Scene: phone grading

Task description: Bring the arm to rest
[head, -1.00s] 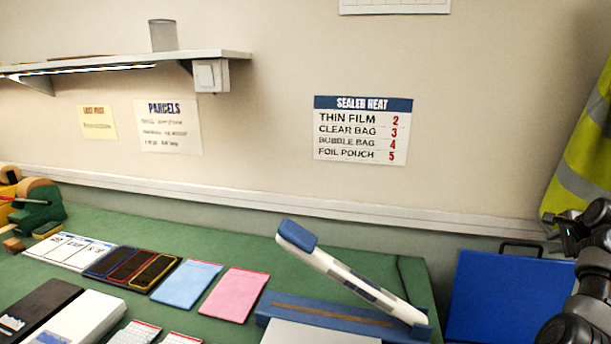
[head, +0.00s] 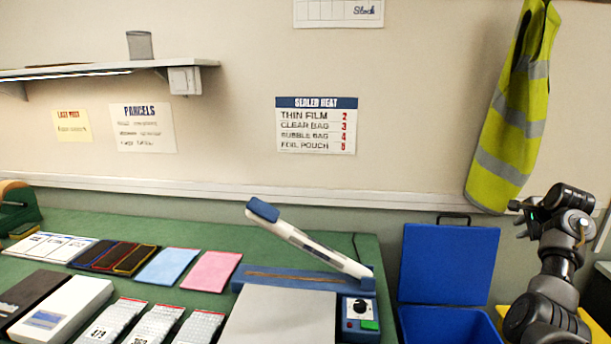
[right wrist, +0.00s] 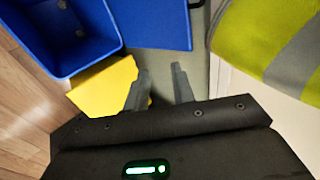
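My right gripper (head: 522,217) is raised at the right of the head view, beside the hanging high-visibility vest and above the blue bin. In the right wrist view its two fingers (right wrist: 160,86) stand apart with nothing between them, so it is open and empty. My right arm comes up from the lower right corner of the head view. My left gripper is not in either view.
The blue bin (head: 450,325) with raised lid stands right of the green bench (head: 225,235). The bench holds a heat sealer (head: 310,243), phones, pouches and a white box (head: 62,306). The vest (head: 510,110) hangs close to my right gripper. A yellow object (right wrist: 105,90) lies beside the bin.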

